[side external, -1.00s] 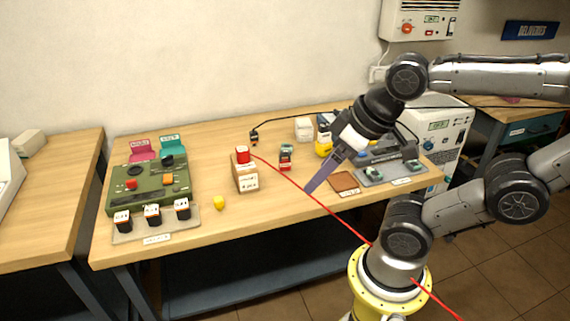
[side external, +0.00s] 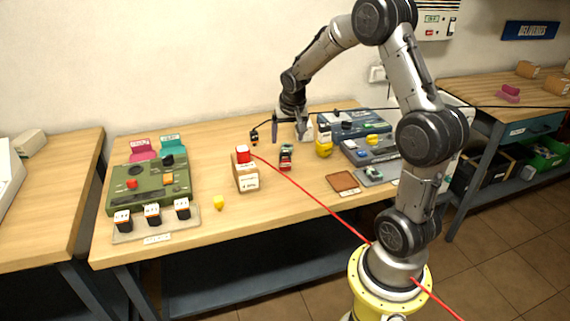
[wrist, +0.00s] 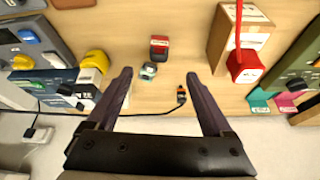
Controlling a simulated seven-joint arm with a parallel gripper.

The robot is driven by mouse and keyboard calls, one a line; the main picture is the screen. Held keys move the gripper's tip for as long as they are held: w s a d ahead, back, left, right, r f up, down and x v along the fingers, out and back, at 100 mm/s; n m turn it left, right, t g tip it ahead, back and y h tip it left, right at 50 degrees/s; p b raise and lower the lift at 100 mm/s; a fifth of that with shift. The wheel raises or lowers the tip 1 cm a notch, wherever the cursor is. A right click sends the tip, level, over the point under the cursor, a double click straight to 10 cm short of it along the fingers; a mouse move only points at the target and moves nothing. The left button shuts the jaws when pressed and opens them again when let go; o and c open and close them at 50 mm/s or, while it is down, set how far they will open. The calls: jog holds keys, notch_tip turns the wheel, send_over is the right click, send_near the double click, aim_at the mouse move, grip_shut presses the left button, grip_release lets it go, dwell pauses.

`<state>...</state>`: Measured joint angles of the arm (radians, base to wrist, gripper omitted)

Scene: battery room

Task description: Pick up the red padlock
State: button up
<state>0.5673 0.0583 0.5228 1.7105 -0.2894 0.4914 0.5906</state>
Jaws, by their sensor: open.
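A red block with a white face (side external: 243,154) sits on top of a small cardboard carton (side external: 246,180); a red cable runs from it. It also shows at the right of the wrist view (wrist: 245,66). I cannot tell for sure that this is the padlock; no shackle is clear. A small red-and-black item (wrist: 159,46) stands on the table beside a grey-green item (wrist: 149,70). My gripper (wrist: 160,75) is open and empty, its fingers spread above the back of the table. The carton with the red block is outside the fingers, to their right in the wrist view.
A black plug on a cable (wrist: 181,96) lies near the right finger in the wrist view. Yellow items (side external: 324,149) and blue-grey devices (side external: 368,150) crowd the right. A green panel (side external: 150,185) stands left. The red cable (side external: 310,195) crosses the table front.

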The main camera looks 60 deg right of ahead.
aim_at(286, 155)
jog(key=x, duration=0.7)
jog(key=shift+s+d+f, duration=0.3)
jog(key=shift+d, duration=0.05)
jog(key=shift+w+x, duration=0.15)
jog(key=shift+x, duration=1.45)
jog(key=shift+w+x, duration=0.1)
jog(key=shift+x, duration=1.5)
jog(key=shift+a, duration=0.15)
jog(key=shift+c, duration=0.3)
jog(key=shift+r, duration=0.1)
grip_shut()
